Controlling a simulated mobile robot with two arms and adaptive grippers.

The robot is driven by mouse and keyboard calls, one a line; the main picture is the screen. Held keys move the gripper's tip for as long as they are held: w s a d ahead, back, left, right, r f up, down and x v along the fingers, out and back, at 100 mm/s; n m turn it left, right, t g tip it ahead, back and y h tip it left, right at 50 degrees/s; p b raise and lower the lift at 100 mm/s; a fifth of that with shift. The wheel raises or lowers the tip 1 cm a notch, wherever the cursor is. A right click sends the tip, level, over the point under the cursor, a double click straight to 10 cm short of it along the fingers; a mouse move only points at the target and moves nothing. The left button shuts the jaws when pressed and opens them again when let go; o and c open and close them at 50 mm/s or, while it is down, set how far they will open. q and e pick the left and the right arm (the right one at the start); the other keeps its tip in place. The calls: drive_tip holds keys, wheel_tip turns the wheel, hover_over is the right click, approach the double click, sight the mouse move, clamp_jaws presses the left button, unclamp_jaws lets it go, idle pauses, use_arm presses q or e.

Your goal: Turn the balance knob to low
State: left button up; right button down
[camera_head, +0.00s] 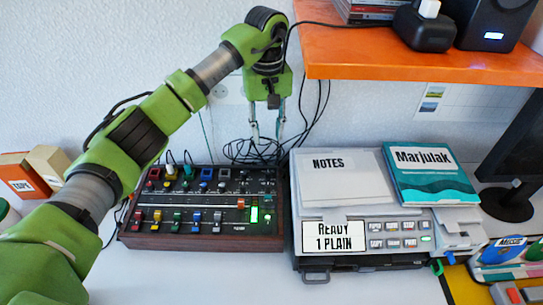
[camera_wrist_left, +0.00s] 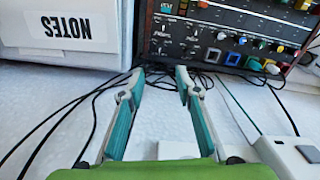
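The mixer (camera_head: 160,241) is a dark console with wooden sides, coloured knobs, sliders and green-lit indicators; it stands on the white table in the head view. It also shows upside down at the top right of the wrist view (camera_wrist_left: 160,62), with knobs along its back edge. Which knob is the balance knob I cannot tell; the labels are too small. My left gripper (camera_head: 267,136) points down behind the mixer's back right corner, near the wall. In the wrist view its fingers (camera_wrist_left: 159,75) are apart with nothing between them. My right gripper is not in view.
Black cables (camera_head: 250,150) lie behind the mixer. A grey printer (camera_head: 390,228) with a notes box (camera_head: 343,180) and a teal book (camera_head: 430,175) stands right of it. An orange shelf (camera_head: 420,68) overhangs at the upper right. The table's front is clear.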

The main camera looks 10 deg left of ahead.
sight(268, 172)
use_arm(q)
drive_tip(key=f+p, duration=0.2)
drive_tip(key=f, duration=1)
drive_tip(key=shift+s, duration=0.2)
drive_tip(key=shift+f, duration=0.8)
clamp_jaws()
